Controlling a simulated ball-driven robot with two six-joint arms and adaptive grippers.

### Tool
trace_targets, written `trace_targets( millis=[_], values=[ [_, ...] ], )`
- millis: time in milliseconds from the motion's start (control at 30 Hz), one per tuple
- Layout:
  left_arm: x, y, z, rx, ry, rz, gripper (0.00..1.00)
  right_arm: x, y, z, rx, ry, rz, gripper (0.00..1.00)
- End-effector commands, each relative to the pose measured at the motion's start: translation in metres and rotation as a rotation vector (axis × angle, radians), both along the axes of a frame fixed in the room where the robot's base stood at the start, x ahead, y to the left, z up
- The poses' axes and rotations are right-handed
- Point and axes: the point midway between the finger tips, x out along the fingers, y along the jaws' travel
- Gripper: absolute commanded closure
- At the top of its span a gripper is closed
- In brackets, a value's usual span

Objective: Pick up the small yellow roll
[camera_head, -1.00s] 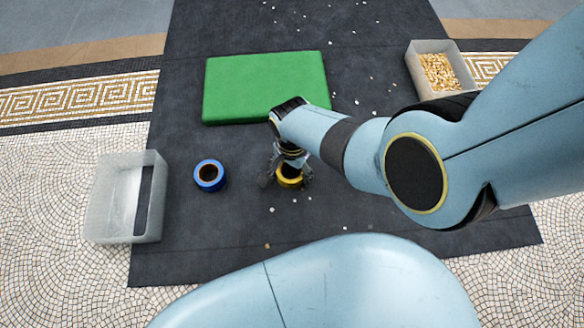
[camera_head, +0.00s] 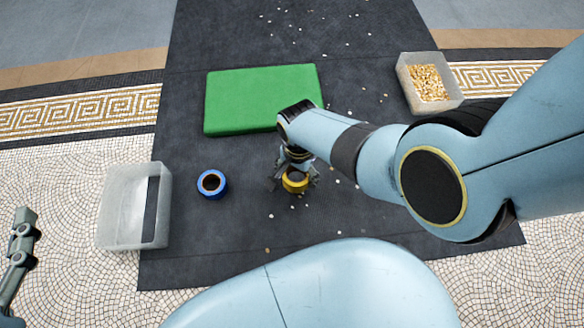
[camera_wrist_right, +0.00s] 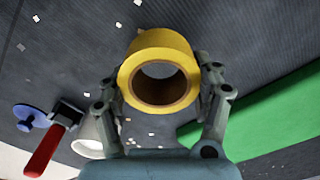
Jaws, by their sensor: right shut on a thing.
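The small yellow roll (camera_head: 296,187) is over the dark mat, right of the blue roll. My right gripper (camera_head: 294,182) reaches down from above with a finger on each side of it and is shut on it. In the right wrist view the yellow roll (camera_wrist_right: 152,47) sits between the two fingers (camera_wrist_right: 161,80), its brown core opening facing the camera. I cannot tell how far it is above the mat. Part of my left gripper (camera_head: 22,245) shows at the left edge; its jaw opening cannot be made out.
A blue roll (camera_head: 203,187) lies on the dark mat (camera_head: 215,240). A clear bin (camera_head: 122,208) stands left, a green slab (camera_head: 260,95) behind, and a box of yellowish pieces (camera_head: 456,92) back right. The wrist view also shows a red-handled tool (camera_wrist_right: 44,152). Small chips dot the mat.

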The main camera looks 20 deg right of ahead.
Motion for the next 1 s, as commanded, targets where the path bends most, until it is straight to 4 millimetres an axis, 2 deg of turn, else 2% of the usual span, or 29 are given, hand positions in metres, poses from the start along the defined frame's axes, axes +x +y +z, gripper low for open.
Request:
trace_targets(
  millis=[233,333,467,700,1000],
  values=[
    [-0.062,0.009,-0.069,0.003,0.421,0.045,0.60,-0.014,-0.019,0.020,-0.002,-0.005,0.000,0.67],
    [-0.051,0.011,-0.060,0.006,0.513,0.055,0.60,-0.023,-0.029,0.029,-0.002,-0.005,-0.001,0.67],
    [-0.046,0.013,-0.049,0.011,0.645,0.066,0.60,-0.033,-0.040,0.038,-0.001,-0.006,-0.001,0.67],
    [-0.051,0.014,-0.026,0.019,0.851,0.073,0.60,-0.050,-0.059,0.051,-0.001,-0.004,0.000,0.67],
    [-0.062,0.014,-0.008,0.027,0.982,0.073,0.60,-0.062,-0.069,0.057,0.000,0.000,0.000,0.67]
  ],
)
